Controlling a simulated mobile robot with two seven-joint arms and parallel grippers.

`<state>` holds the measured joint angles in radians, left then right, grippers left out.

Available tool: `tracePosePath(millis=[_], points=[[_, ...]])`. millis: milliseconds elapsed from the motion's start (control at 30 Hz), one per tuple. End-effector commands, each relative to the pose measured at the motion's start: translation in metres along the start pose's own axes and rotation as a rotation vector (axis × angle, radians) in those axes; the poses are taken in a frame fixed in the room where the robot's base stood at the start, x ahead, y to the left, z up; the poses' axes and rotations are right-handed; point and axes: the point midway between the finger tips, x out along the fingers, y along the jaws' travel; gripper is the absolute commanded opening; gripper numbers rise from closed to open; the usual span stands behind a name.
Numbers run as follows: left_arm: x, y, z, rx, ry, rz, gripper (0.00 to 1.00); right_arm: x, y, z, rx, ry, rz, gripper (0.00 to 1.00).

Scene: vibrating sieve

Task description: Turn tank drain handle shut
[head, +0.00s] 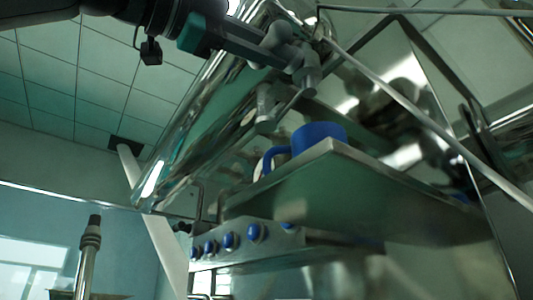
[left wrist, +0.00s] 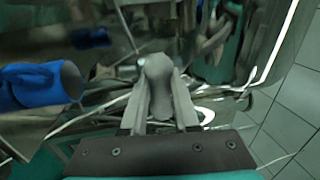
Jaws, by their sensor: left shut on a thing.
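The shiny steel tank (head: 205,120) slants across the upper middle of the head view. My left gripper (head: 292,62) reaches in from the top left and is at the grey fittings on the tank's side. In the left wrist view my left gripper (left wrist: 160,105) has its two fingers closed around the grey, round-ended drain handle (left wrist: 158,72), with one finger on each side. A grey pipe fitting (head: 266,108) hangs below the gripper in the head view. The fingers hide part of the handle. My right gripper is not in view.
A blue mug (head: 320,135) stands on a steel shelf (head: 350,190) below the gripper; it also shows at left in the left wrist view (left wrist: 42,85). A panel with several blue knobs (head: 230,240) is under the shelf. A thin bar (head: 420,115) crosses at right.

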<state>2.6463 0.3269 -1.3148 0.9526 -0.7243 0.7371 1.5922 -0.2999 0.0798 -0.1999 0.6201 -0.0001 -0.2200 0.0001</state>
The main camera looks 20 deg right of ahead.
Motion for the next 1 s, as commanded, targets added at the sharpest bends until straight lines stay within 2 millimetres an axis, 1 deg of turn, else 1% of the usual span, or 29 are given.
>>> tracePosePath(millis=[300, 333, 567, 867, 967, 1000], points=[[0.000, 0.000, 0.000, -0.005, 0.000, 0.001, 0.00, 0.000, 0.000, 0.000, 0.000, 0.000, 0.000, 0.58], [0.000, 0.000, 0.001, -0.005, 0.000, 0.001, 0.32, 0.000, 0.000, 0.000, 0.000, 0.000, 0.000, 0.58], [0.000, 0.000, 0.001, -0.003, 0.000, 0.000, 0.58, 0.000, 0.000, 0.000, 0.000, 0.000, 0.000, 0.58], [-0.002, 0.000, 0.001, -0.002, 0.000, -0.001, 0.58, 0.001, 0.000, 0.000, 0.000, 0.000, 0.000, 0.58], [-0.012, 0.001, 0.001, -0.002, -0.001, -0.003, 0.58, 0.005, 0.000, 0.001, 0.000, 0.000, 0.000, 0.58], [-0.018, 0.001, 0.001, -0.002, -0.001, -0.003, 0.58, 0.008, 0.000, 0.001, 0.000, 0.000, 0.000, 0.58]])
